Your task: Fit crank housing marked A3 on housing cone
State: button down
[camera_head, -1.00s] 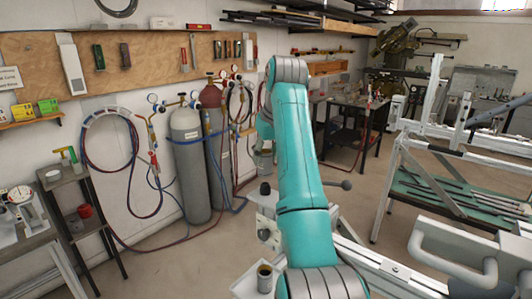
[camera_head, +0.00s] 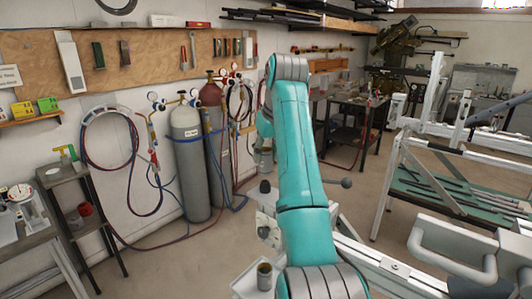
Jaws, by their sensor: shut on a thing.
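My teal arm rises through the middle of the head view, and its upper end bends away from me. A short grey metal cylinder (camera_head: 264,276) with a dark open top stands on a pale block (camera_head: 245,284) left of my arm's lower end. I cannot tell whether either is the crank housing or the housing cone. No A3 mark is readable.
A light metal frame jig (camera_head: 400,180) stands at the right, with a grey handle-like part (camera_head: 455,245) in front. A dark ball knob (camera_head: 346,183) sticks out right of my arm. Gas cylinders (camera_head: 187,160) stand by the wall. A side table (camera_head: 65,178) is at the left.

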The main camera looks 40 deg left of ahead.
jog(key=shift+f, duration=0.25)
dwell(0.7)
jog(key=shift+r, duration=0.25)
jog(key=shift+f, duration=0.25)
dwell(1.0)
jog(key=shift+r, duration=0.25)
jog(key=shift+f, duration=0.25)
dwell(1.0)
jog(key=shift+r, duration=0.25)
jog(key=shift+f, duration=0.45)
dwell(0.5)
jog(key=shift+r, duration=0.55)
jog(key=shift+r, duration=2.4)
